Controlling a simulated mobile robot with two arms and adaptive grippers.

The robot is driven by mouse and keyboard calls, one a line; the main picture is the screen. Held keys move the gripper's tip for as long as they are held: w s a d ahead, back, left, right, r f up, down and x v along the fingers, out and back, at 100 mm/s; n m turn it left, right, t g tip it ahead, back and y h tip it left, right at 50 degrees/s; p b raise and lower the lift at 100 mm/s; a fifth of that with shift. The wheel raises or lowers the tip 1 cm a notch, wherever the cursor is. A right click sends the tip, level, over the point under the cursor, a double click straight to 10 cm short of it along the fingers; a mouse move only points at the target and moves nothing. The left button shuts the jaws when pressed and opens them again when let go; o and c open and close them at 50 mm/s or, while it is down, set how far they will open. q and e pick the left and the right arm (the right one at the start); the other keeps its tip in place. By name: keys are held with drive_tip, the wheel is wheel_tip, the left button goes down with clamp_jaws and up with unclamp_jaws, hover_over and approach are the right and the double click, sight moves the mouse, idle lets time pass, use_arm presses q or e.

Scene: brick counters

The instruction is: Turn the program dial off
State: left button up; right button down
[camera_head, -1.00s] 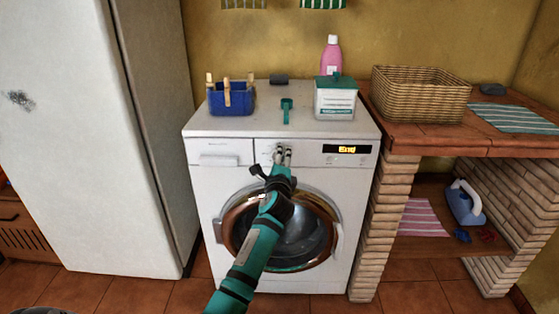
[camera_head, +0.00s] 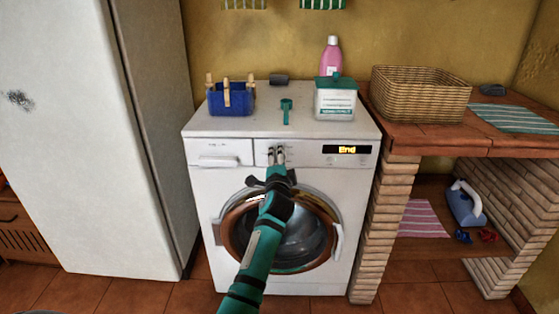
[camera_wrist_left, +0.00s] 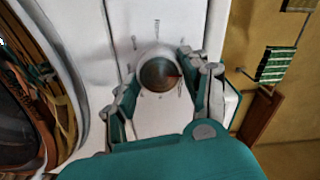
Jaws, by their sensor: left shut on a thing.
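The washing machine (camera_head: 205,185) is white, with a round door and a lit display (camera_head: 347,149) reading "End". Its program dial (camera_wrist_left: 159,74) is a round brown-metal knob with a small reddish mark at its right side in the wrist view. Printed marks surround it on the white panel. My left gripper (camera_head: 276,155) is at the control panel in the head view, its fingers covering the dial there. In the wrist view its fingers stand on both sides of the dial, shut on it. My right gripper is in neither view.
On the machine stand a blue peg basket (camera_head: 231,100), a green scoop (camera_head: 286,110), a detergent box (camera_head: 335,100) and a pink bottle (camera_head: 331,57). A fridge (camera_head: 70,130) stands left; a brick counter (camera_head: 430,128) with a wicker basket (camera_head: 420,94) stands right.

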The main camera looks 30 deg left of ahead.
use_arm(q)
drive_tip(key=shift+f, duration=0.15)
drive_tip(key=o, duration=1.2)
drive_tip(key=shift+c, duration=0.2)
drive_tip(key=v, duration=1.2)
